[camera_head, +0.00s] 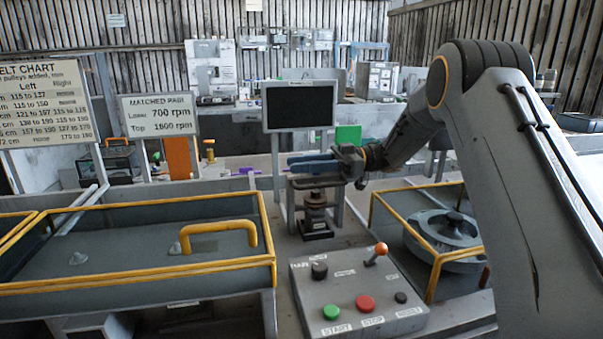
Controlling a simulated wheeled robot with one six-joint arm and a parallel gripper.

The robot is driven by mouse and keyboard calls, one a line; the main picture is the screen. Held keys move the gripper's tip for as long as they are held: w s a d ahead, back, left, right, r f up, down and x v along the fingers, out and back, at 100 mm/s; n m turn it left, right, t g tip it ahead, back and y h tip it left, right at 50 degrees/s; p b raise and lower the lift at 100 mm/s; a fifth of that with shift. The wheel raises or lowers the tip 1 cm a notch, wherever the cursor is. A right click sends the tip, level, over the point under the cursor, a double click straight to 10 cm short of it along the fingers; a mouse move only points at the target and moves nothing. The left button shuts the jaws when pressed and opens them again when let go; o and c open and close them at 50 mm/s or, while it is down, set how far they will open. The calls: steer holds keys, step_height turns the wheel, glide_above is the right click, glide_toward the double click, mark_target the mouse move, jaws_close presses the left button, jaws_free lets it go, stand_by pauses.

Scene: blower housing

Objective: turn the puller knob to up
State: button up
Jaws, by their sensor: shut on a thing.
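My gripper (312,163) reaches in from the right, its blue fingers lying level and pointing left. It is shut at the top of the puller (315,206), a dark upright device on a black base between two grey posts. The puller knob is largely hidden by the fingers and the gripper body, so its pointing direction cannot be read. A flat grey bar (300,184) shows just under the fingers.
A control box (360,292) with buttons and an orange-tipped lever (376,254) stands in front. Yellow-railed trays flank the puller; the right one holds a round grey housing (444,232). A dark monitor (299,106) stands behind the gripper.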

steer(key=shift+s+d+n+g+h+b, duration=0.1)
steer(key=shift+s+n+g+h+b, duration=0.1)
steer(key=shift+n+g+h+b, duration=0.4)
steer(key=shift+s+d+n+g+h+b, duration=0.1)
steer(key=shift+s+n+g+h+b, duration=0.1)
steer(key=shift+n+g+b, duration=0.7)
steer(key=shift+r+g, duration=0.1)
steer(key=shift+g, duration=0.3)
steer(key=o, duration=1.1)
steer(key=shift+a, duration=0.1)
steer(key=shift+c, duration=0.2)
step_height(320, 180, up, 10)
steer(key=p, duration=0.6)
